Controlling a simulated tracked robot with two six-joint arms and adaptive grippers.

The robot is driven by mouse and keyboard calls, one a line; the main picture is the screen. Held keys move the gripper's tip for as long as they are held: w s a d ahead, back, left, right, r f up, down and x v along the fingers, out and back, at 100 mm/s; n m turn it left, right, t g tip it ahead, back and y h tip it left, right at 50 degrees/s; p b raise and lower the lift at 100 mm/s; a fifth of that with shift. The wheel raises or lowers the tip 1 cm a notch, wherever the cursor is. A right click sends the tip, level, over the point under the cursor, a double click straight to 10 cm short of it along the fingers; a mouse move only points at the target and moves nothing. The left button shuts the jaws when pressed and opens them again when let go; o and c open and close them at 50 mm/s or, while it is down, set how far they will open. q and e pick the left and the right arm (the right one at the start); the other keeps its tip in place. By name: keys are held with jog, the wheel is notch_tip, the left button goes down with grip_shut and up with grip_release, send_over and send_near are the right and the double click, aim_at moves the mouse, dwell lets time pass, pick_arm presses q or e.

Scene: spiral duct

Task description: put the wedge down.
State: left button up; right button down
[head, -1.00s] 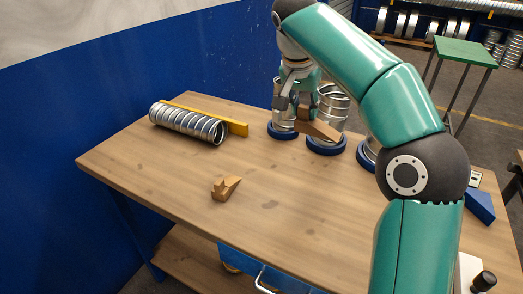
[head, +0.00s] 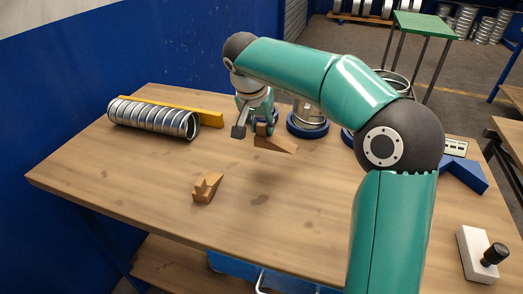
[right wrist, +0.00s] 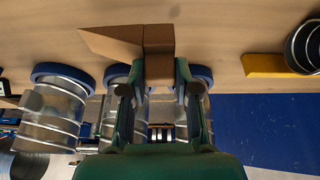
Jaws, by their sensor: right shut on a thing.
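My right gripper (head: 257,127) is shut on a brown wooden wedge (head: 279,145), its thin end toward the right in the head view. The gripper points down over the table, in front of the blue-based metal cylinders. In the right wrist view the held wedge (right wrist: 112,42) shows beyond the fingertips (right wrist: 158,88), with its block end between them. The wedge seems close above the tabletop; I cannot tell whether it touches. A second wooden wedge (head: 206,188) lies on the table to the left and nearer. My left gripper is not in view.
A ribbed spiral duct (head: 152,118) lies at the back left beside a yellow bar (head: 211,119). Metal cylinders on blue bases (head: 308,129) stand behind the held wedge. A blue block (head: 465,174) and a white box with a black knob (head: 474,258) are at right. The table's front middle (head: 270,225) is clear.

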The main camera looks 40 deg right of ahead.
aim_at(261, 143)
jog(key=shift+f+b, duration=0.3)
jog(key=shift+f, duration=3)
jog(key=shift+f, duration=0.1)
jog(key=c, duration=0.9)
grip_release()
jog(key=shift+o, duration=0.2)
